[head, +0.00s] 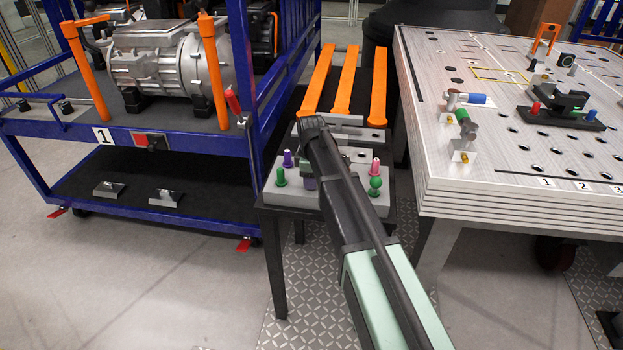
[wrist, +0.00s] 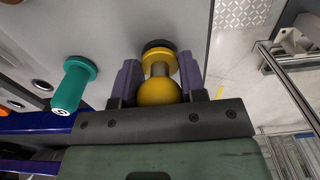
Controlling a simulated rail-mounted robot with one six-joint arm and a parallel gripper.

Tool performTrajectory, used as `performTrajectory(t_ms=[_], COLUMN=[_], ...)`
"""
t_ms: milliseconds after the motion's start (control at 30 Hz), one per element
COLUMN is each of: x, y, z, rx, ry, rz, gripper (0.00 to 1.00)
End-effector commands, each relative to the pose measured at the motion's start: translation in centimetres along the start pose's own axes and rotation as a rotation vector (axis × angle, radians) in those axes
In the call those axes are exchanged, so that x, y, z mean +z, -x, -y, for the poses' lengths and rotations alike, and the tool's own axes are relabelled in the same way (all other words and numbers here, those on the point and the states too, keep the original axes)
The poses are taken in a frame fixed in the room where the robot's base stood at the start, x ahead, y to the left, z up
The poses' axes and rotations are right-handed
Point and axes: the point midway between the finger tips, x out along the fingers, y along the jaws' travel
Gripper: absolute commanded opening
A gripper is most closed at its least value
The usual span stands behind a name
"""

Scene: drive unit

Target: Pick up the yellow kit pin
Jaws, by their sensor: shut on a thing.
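The yellow kit pin (wrist: 158,88) has a round head and a collar and shows in the wrist view between the purple-grey finger pads of my gripper (wrist: 160,76). The pads press on it from both sides. A dark round spot lies just beyond its collar; I cannot tell whether the pin is seated or slightly raised. In the head view my own arm hides the yellow pin, and only a little of my gripper (head: 310,182) shows, low over the kit block (head: 300,198).
A teal pin (wrist: 73,85) stands left of my gripper in the wrist view. On the block stand a green pin (head: 281,177), a purple pin (head: 288,158), a pink pin (head: 375,167) and another green pin (head: 375,187). A blue cart (head: 140,140) is left, a perforated table (head: 500,150) right.

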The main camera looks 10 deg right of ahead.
Motion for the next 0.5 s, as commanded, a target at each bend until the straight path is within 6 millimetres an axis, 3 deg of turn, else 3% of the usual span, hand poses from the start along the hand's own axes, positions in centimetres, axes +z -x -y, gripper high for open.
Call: performTrajectory(t_ms=[267,500], x=[0.0,0.0], y=[7.0,15.6], z=[0.0,0.0], rx=[0.0,0.0], ry=[0.0,0.0], rz=[0.0,0.0], gripper=[0.08,0.08])
